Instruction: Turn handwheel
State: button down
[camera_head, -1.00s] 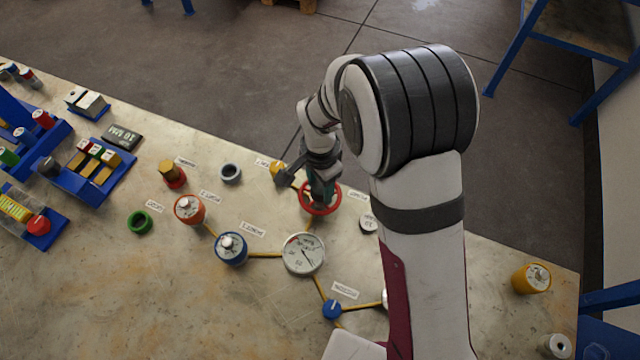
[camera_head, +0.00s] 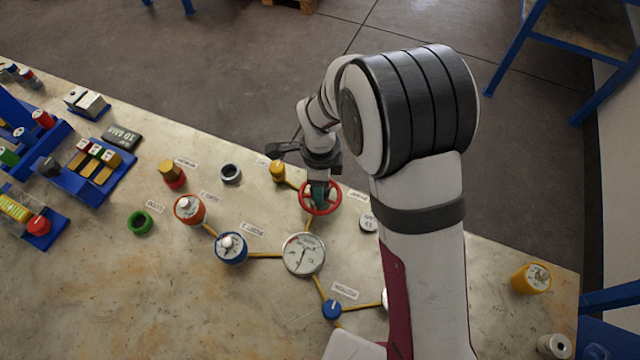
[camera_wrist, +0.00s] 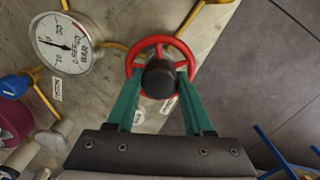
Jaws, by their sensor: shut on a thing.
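The red handwheel (camera_head: 333,207) lies on the pipework at the table's far side, below my arm. It has a round red rim and, in the wrist view (camera_wrist: 131,60), a dark hub (camera_wrist: 158,79) in its middle. My gripper (camera_wrist: 160,92) has green fingers, one on each side of the dark hub, and is shut on it from above. In the head view my gripper (camera_head: 319,192) stands over the wheel, and its fingertips are partly hidden.
A white pressure gauge (camera_head: 303,255) stands close to the wheel, joined by yellow pipes. A yellow knob (camera_head: 278,171), blue vessel (camera_head: 231,248) and orange vessel (camera_head: 189,209) stand to the left.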

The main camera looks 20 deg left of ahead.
jog(key=shift+m, duration=0.3)
dwell(0.4)
jog(key=shift+c, duration=1.4)
grip_release()
notch_tip(320, 180, up, 16)
